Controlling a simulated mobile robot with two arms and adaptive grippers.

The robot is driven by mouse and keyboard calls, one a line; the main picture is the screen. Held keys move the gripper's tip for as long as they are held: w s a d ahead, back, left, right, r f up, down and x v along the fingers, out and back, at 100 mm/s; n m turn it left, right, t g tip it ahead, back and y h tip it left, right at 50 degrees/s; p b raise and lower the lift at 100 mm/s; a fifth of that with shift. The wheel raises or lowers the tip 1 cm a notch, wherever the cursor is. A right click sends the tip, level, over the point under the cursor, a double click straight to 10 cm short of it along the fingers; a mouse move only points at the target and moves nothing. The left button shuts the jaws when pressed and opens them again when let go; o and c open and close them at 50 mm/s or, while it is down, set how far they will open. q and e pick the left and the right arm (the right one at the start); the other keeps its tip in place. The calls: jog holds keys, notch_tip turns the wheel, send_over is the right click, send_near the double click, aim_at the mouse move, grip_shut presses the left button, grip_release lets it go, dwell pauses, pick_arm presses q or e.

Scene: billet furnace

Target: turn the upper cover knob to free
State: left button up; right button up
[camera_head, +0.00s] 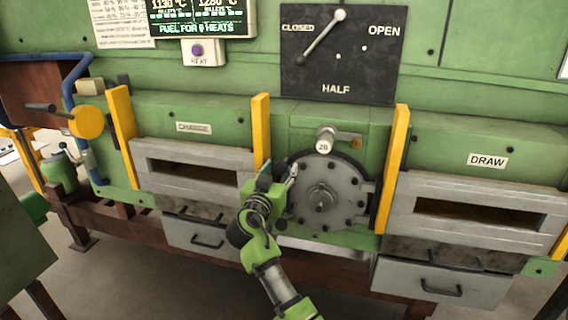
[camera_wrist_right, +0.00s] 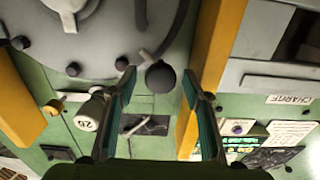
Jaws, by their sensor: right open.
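The round grey cover (camera_head: 338,207) is on the furnace front between two yellow posts, with small dark bolts around its rim and a hub in the middle. My right gripper (camera_head: 281,179) is at the cover's upper left edge. In the right wrist view, which is upside down, the cover (camera_wrist_right: 60,45) fills the upper left. A dark round knob (camera_wrist_right: 160,75) at the cover's edge shows between the fingertips of my open right gripper (camera_wrist_right: 158,88). A gap shows on both sides of the knob. In the head view my gripper hides this knob. My left gripper is out of view.
A tag marked 26 (camera_head: 323,147) hangs under a lever just above the cover. Yellow posts (camera_head: 261,130) (camera_head: 393,165) stand close on both sides. The charge door (camera_head: 195,172) is at left, the draw door (camera_head: 478,207) at right. The black damper plate (camera_head: 350,75) is above.

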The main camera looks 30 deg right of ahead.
jog(key=shift+a+r, duration=0.15)
jog(key=shift+s, duration=0.1)
jog(key=c, duration=1.1)
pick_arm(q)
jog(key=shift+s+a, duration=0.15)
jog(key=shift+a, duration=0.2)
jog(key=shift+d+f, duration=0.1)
pick_arm(e)
jog(key=shift+n, duration=0.5)
jog(key=n, duration=0.6)
jog(key=shift+n, duration=0.3)
jog(key=n+p, duration=0.2)
jog(key=n, duration=0.3)
jog(key=shift+a+r+p, duration=0.1)
jog(key=shift+p, duration=0.2)
pick_arm(q)
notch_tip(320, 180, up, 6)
jog(key=p, duration=0.3)
pick_arm(e)
jog(key=n, duration=0.6)
jog(key=shift+w, duration=0.2)
jog(key=shift+f+n, duration=0.2)
jog(key=shift+n, duration=0.1)
